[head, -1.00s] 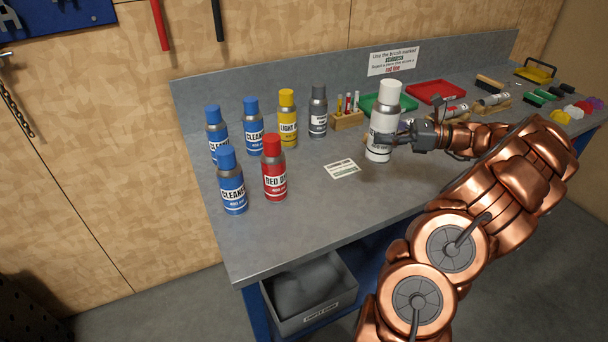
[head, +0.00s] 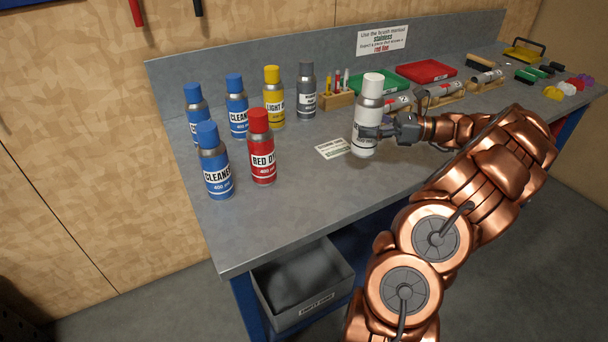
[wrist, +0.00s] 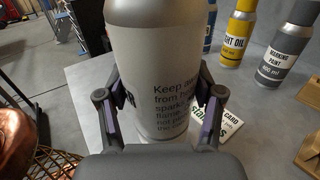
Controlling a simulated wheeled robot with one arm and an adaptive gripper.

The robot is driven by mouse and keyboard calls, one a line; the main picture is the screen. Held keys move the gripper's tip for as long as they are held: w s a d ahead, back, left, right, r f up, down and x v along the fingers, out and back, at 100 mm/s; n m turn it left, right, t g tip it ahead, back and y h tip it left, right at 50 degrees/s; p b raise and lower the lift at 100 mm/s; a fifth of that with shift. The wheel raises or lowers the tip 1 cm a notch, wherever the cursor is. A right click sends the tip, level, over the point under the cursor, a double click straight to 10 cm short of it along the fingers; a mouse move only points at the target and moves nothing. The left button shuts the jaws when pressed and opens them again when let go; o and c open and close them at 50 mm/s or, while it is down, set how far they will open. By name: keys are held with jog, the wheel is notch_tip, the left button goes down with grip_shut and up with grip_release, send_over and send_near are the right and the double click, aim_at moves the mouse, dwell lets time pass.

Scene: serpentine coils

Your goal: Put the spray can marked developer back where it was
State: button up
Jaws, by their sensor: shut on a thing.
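A white spray can (head: 368,112) with a white cap stands upright in my gripper (head: 376,132). The wrist view shows its white label (wrist: 155,75) close up, with small warning text and a last letter "R" beside the left finger; the full name is not readable. My gripper is shut on the can's lower half, one finger on each side. The can is over the bench, right of a small printed card (head: 333,148). I cannot tell whether its base touches the bench top.
Left on the bench (head: 300,190) stand blue cleaner cans (head: 217,170), a red dye can (head: 262,155), a yellow light oil can (head: 274,103) and a grey marking paint can (head: 307,97). Behind are a wooden marker holder (head: 337,100) and red tray (head: 426,71). Bare bench lies in front.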

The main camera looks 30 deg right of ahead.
notch_tip(320, 180, down, 2)
jog(key=shift+a+f+b, duration=0.1)
jog(key=shift+f+b, duration=0.1)
jog(key=shift+b, duration=0.4)
jog(key=shift+w+a+f+p, duration=0.5)
jog(key=shift+w+a+f, duration=0.3)
jog(key=shift+w+a, duration=1.1)
jog(key=shift+w+a+f+p, duration=0.55)
jog(key=shift+w+a+f, duration=0.3)
jog(key=shift+w+a, duration=1)
jog(key=shift+w+a+f+p, duration=0.5)
jog(key=shift+w+a+f, duration=0.3)
jog(key=shift+w+a, duration=1.1)
jog(key=shift+w+d+f, duration=0.15)
jog(key=shift+w+d, duration=0.15)
jog(key=shift+d, duration=0.05)
jog(key=o, duration=1.5)
